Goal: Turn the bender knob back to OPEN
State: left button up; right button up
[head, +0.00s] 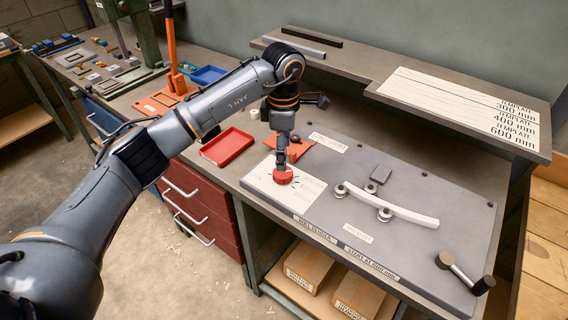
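The red bender knob (283,175) sits on a white label plate (262,188) at the left of the grey roll bender board (335,225). My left gripper (282,163) points down right over the knob, its fingertips at the knob's top. I cannot tell whether the fingers are closed on it, because the gripper hides part of it. The knob's setting cannot be read. A curved pale strip (400,213) lies among several small rollers on the board. My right gripper is not in view.
A red tray (227,147) and a blue tray (208,75) lie left of the board. A crank handle (465,272) stands at its right corner. A raised shelf (460,105) with template sheets runs behind. Cardboard boxes (308,265) sit below.

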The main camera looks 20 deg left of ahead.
aim_at(283, 174)
pick_arm(q)
notch_tip(283, 174, down, 5)
jog(key=shift+f+p, duration=0.15)
jog(key=shift+p, duration=0.4)
jog(key=shift+f, duration=0.45)
jog(key=shift+c, duration=0.2)
jog(key=c, duration=1.1)
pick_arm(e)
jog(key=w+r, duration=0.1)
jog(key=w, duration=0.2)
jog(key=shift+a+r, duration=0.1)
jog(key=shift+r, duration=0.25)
